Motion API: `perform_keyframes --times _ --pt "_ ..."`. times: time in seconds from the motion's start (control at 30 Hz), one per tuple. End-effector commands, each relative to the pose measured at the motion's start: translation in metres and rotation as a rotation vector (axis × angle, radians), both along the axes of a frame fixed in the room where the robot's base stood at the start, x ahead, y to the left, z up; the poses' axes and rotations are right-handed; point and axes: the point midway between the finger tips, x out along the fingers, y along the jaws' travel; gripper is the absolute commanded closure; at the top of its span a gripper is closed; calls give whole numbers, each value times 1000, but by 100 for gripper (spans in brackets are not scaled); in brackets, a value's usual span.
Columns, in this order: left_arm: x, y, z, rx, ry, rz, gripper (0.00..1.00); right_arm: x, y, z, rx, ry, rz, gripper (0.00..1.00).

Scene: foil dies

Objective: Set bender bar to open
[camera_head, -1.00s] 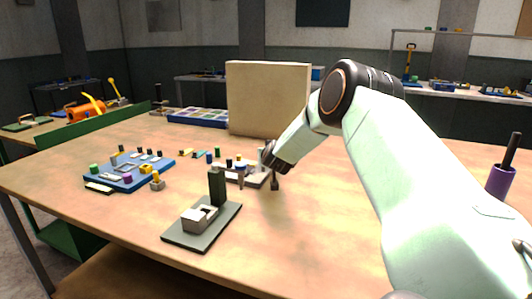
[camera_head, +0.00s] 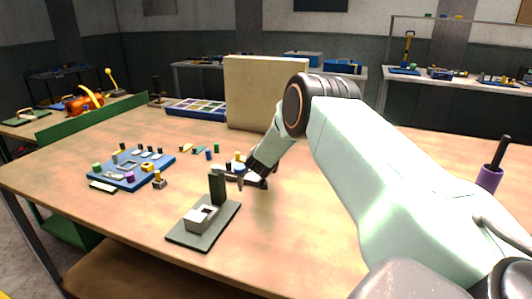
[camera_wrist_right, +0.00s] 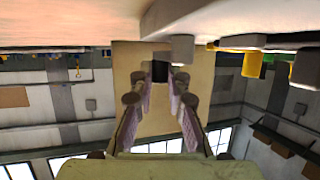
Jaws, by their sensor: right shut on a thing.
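My right gripper (camera_head: 252,178) reaches down over the middle of the bench, at the small pale fixture (camera_head: 232,177) in front of the beige panel. In the right wrist view the gripper (camera_wrist_right: 160,80) has its two pinkish-padded fingers on either side of a small dark piece (camera_wrist_right: 160,71). It is shut on that piece; I cannot tell whether this is the bender's bar. The gripper and arm hide part of the fixture. A dark plate (camera_head: 222,226) with an upright block and a metal block stands nearer the front. My left gripper is not in view.
A blue board (camera_head: 160,167) with small parts lies to the left. The beige panel (camera_head: 258,90) stands behind the gripper. A compartment tray (camera_head: 190,110) lies at the back, and a purple cup (camera_head: 488,178) stands at the right. The bench's front middle is clear.

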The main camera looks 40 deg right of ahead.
Motion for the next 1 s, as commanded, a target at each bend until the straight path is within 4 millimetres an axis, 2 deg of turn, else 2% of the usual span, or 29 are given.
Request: perform_keyframes --times 0.07,0.1,0.37,0.73,1.0 --pt "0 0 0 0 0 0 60 0 -1 1 -2 -4 -3 100" --pt "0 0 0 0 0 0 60 0 -1 1 -2 -4 -3 82" --pt "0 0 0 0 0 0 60 0 -1 1 0 -1 -1 61" --pt "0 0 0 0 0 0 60 -2 2 2 0 0 -1 61" --pt "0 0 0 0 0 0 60 -19 20 12 3 0 0 61"
